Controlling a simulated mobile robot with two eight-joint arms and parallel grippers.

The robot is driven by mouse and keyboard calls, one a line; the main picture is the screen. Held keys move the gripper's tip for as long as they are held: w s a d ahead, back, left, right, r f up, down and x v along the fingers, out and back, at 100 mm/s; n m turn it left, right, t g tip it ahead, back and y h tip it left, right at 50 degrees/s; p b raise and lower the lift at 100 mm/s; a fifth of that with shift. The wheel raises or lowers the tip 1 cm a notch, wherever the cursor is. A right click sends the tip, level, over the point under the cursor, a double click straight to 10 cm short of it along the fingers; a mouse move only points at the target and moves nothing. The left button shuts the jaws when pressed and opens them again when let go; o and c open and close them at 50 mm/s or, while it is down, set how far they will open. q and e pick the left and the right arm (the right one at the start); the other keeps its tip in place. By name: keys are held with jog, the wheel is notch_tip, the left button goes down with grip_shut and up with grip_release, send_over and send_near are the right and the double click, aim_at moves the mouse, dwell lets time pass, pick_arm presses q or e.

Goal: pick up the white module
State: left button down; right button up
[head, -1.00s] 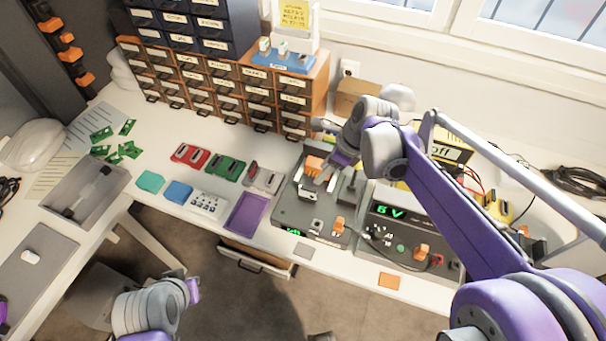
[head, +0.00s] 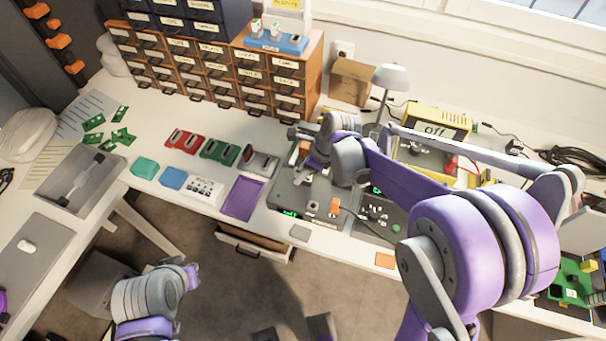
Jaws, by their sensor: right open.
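A pale grey-white module (head: 262,163) with a dark slot and a red part lies on the bench, last in a row after a red and a green one. I take it as the white module. My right gripper (head: 299,150) is open and empty, just right of it and above the dark bench device, pointing left. The gap between gripper and module is small, and its height is hard to judge. My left gripper (head: 192,275) is low at the front, off the bench; its fingers are not clear.
The red module (head: 183,141) and green module (head: 220,151) lie to the left. A purple tray (head: 242,198) and a white dotted block (head: 204,189) are in front. The dark device (head: 293,195) is at right. Drawer cabinets (head: 210,75) stand behind.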

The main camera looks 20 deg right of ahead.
grip_shut()
dwell(1.4)
